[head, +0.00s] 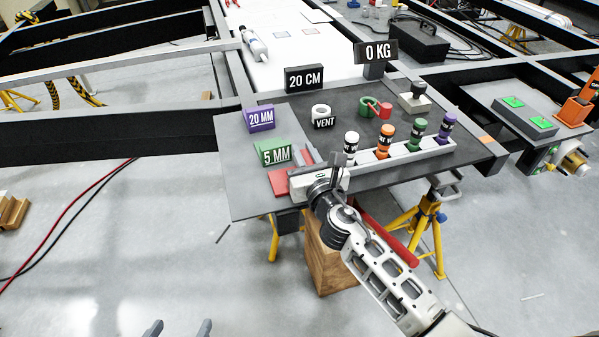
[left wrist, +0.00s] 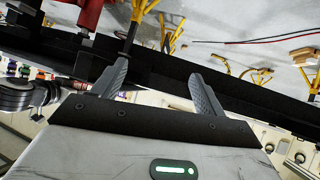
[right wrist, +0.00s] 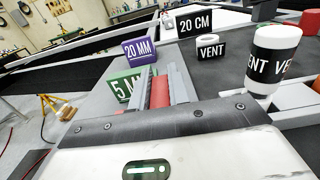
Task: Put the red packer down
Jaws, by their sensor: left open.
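The red packer (head: 279,183) is at the near left part of the dark table, low at its surface; I cannot tell whether it touches. My right gripper (head: 308,158) reaches in from the lower right and is shut on it. In the right wrist view the red packer (right wrist: 160,93) shows between the two close fingers (right wrist: 165,82); the gripper body hides part of it. My left gripper (head: 179,327) is open and empty at the bottom edge of the head view, away from the table. Its spread fingers (left wrist: 155,88) also show in the left wrist view.
The green 5 MM block (head: 274,152) and purple 20 MM block (head: 259,119) stand just beyond the packer. A rack (head: 395,160) of white, orange, green and purple VENT bottles is close on the right. A VENT ring (head: 322,112) and 20 CM sign (head: 304,78) stand behind.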

